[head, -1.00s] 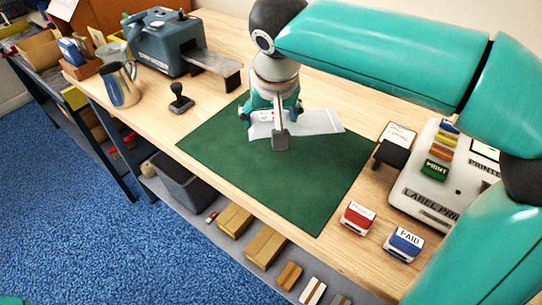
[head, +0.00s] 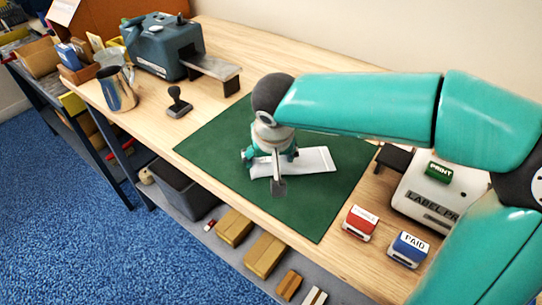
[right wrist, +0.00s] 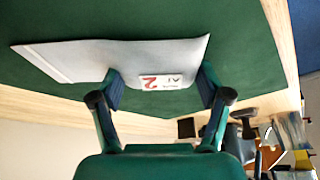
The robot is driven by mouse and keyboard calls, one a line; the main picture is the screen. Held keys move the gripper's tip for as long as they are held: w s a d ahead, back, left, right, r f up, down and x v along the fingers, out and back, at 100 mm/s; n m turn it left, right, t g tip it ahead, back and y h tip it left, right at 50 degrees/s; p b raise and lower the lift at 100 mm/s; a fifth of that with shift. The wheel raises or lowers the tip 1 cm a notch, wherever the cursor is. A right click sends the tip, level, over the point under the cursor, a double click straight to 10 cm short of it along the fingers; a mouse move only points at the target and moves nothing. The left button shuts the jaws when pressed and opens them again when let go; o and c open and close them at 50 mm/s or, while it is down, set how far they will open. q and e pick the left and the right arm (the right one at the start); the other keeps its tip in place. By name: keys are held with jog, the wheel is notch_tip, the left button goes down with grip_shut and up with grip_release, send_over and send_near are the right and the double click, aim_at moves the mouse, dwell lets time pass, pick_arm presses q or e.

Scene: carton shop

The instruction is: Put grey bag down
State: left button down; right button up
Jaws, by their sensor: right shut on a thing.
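The grey bag (head: 316,160) is a flat, pale grey pouch over the green mat (head: 300,215) on the wooden bench. In the right wrist view the bag (right wrist: 70,62) shows a white label with a red 2, between the fingers. My right gripper (head: 268,165) is shut on the bag's left end; it also shows in the right wrist view (right wrist: 160,85). The bag is low over the mat, and I cannot tell whether it touches it. My left gripper is not in view.
A label printer (head: 425,197) and red (head: 360,222) and blue (head: 408,249) stamps stand to the right. A black-handled stamp (head: 178,103), a metal jug (head: 117,89) and a blue-grey machine (head: 165,47) stand to the left. The front of the mat is clear.

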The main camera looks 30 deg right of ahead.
jog(key=shift+f, duration=0.1)
jog(key=o, duration=1.3)
jog(key=shift+c, duration=0.2)
jog(key=shift+r, duration=0.4)
jog(key=p+v, duration=0.1)
jog(key=v, duration=1)
jog(key=shift+s+r+p, duration=0.2)
jog(key=shift+s+p, duration=0.1)
jog(key=shift+p, duration=0.1)
